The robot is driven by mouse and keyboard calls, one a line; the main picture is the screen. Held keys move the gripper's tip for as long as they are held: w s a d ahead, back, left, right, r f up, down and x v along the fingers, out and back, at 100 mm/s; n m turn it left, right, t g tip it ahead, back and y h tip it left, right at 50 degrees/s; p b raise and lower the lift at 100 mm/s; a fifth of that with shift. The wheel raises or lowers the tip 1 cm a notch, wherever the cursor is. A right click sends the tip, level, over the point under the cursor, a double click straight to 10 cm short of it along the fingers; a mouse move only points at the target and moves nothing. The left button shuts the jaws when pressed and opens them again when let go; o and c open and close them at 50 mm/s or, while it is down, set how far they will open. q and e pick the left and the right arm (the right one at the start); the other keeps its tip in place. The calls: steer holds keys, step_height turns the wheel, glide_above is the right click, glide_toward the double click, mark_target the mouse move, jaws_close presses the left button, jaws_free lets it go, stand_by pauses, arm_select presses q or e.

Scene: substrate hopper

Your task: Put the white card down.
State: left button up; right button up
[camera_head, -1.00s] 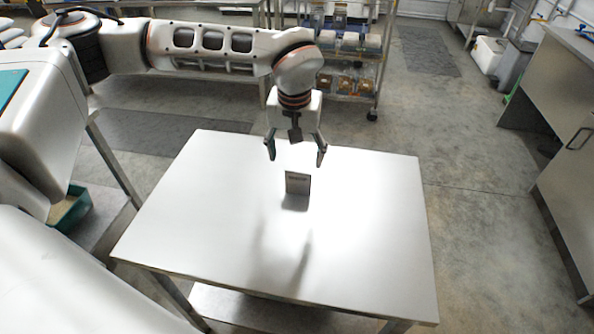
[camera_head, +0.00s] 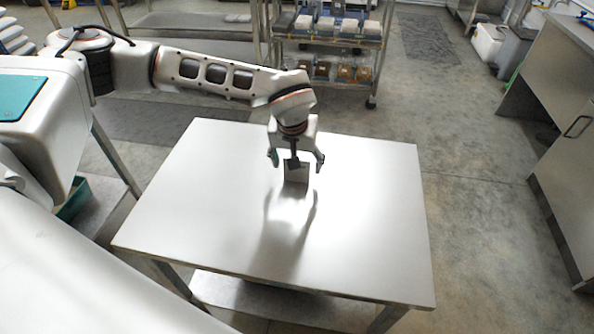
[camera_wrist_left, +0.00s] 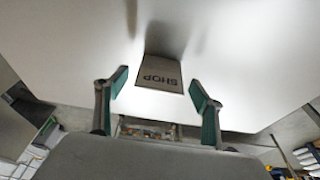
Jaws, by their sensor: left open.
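A small pale card (camera_head: 296,174) stands on the white table (camera_head: 222,215), a little behind the table's middle. In the left wrist view the card (camera_wrist_left: 161,73) shows a greyish face with the word SHOP upside down. My left gripper (camera_head: 297,160) is open just above the card, with its fingers spread to either side of it. In the left wrist view the green-padded fingers of the gripper (camera_wrist_left: 158,84) are wide apart, with no contact with the card visible. The gripper partly hides the card's top in the head view. My right gripper is out of view.
The tabletop around the card is bare. A shelf rack (camera_head: 332,45) with several bins stands behind the table. A grey cabinet (camera_head: 565,150) stands at the right across open floor. A green bin (camera_head: 75,198) is partly seen at the left.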

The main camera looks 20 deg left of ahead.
arm_select(q)
steer(key=shift+r, duration=0.1)
steer(key=c, duration=1.1)
